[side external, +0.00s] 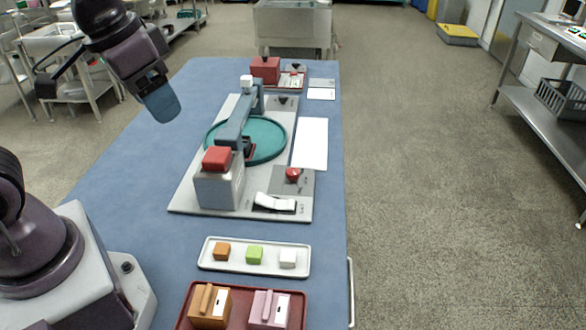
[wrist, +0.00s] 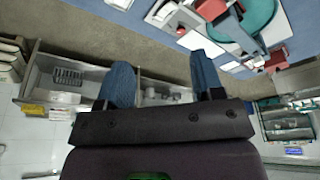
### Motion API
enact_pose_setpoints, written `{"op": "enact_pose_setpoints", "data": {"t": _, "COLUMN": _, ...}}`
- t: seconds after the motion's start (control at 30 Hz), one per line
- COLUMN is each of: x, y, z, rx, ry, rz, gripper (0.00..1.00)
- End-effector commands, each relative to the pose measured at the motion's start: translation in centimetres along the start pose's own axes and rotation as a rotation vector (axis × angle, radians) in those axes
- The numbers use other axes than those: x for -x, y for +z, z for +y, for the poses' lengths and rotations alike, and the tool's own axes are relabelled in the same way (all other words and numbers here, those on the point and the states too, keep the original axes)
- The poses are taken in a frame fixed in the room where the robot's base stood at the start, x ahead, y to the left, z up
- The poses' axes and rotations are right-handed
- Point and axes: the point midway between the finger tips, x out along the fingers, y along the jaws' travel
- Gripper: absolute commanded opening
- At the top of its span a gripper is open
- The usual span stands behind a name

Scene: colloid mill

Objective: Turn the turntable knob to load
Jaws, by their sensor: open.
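The turntable (side external: 272,140) is a round teal disc on a light grey base plate (side external: 188,198) at the middle of the blue table. A small red knob (side external: 293,174) sits on a grey panel near the plate's front right; its exact pointing and labels are too small to read. My gripper (side external: 160,103) is raised left of the turntable, well apart from the knob. In the wrist view my gripper (wrist: 163,82) has two blue fingers spread wide with nothing between them. The teal disc (wrist: 260,18) shows at the upper right there.
A white rocker switch (side external: 275,202) lies in front of the knob. A white tray (side external: 208,257) with small cubes and a red tray (side external: 184,318) are nearer. A white sheet (side external: 311,143) lies right of the plate.

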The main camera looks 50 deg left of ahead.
Motion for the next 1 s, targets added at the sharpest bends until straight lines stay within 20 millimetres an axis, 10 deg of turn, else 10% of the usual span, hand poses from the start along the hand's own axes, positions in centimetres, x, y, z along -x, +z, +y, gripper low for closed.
{"op": "enact_pose_setpoints", "data": {"t": 0.37, "x": -8.7, "y": -9.6, "z": -1.6, "rx": 0.075, "ry": 0.001, "rz": -0.242, "gripper": 0.61}}
{"op": "enact_pose_setpoints", "data": {"t": 0.8, "x": -24.1, "y": -17.8, "z": -4.3, "rx": 0.12, "ry": -0.036, "rz": -0.373, "gripper": 0.61}}
{"op": "enact_pose_setpoints", "data": {"t": 1.0, "x": -25.0, "y": -21.4, "z": -4.7, "rx": 0.116, "ry": -0.036, "rz": -0.311, "gripper": 0.61}}
